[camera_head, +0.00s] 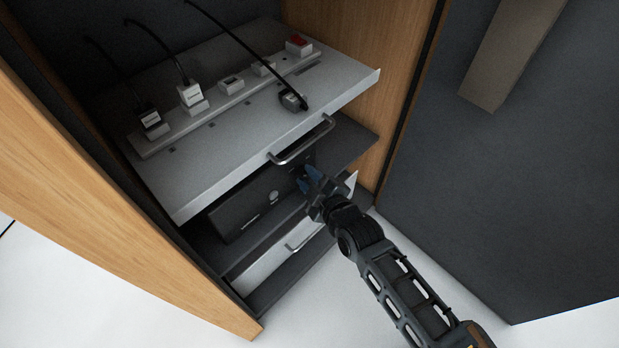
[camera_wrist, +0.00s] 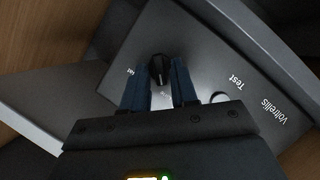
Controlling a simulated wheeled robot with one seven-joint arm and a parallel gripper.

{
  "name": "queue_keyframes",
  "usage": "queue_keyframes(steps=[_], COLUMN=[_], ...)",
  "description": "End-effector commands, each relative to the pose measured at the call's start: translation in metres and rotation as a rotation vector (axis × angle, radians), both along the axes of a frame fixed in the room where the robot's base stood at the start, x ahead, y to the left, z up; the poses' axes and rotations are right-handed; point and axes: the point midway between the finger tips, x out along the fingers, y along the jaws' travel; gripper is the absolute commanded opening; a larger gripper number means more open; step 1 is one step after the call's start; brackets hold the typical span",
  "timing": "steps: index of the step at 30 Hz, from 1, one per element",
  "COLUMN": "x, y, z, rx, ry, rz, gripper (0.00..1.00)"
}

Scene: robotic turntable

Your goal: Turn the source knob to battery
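The source knob (camera_wrist: 158,72) is a small black knob on the dark grey front panel of a device (camera_wrist: 215,60), seen in the wrist view. My gripper (camera_wrist: 161,66) has its two blue fingers apart, one on each side of the knob. A narrow gap seems to show beside the knob, but I cannot tell whether either finger touches it. The small labels around the knob are partly hidden or too small to read. In the head view my gripper (camera_head: 311,176) is at the right end of the device (camera_head: 242,207), and hides the knob.
A pulled-out grey shelf (camera_head: 225,145) with a power strip (camera_head: 215,98), plugs and a red switch (camera_head: 298,44) overhangs the device. Its handle (camera_head: 302,140) is close above my gripper. A button (camera_wrist: 218,97) is right of the knob. A wooden cabinet wall (camera_head: 375,70) stands at right.

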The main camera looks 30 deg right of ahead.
Motion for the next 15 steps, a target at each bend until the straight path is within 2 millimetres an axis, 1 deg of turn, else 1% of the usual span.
queue_keyframes(steps=[1, 8, 15], x=[-0.0001, -0.0002, -0.0003], y=[0.0000, 0.0001, 0.0001], z=[0.0000, 0.0000, -0.0001], rx=[0.000, 0.000, 0.000], ry=[0.000, 0.000, 0.000], rz=[0.000, 0.000, 0.000], gripper=[0.23, 0.01, 0.00])
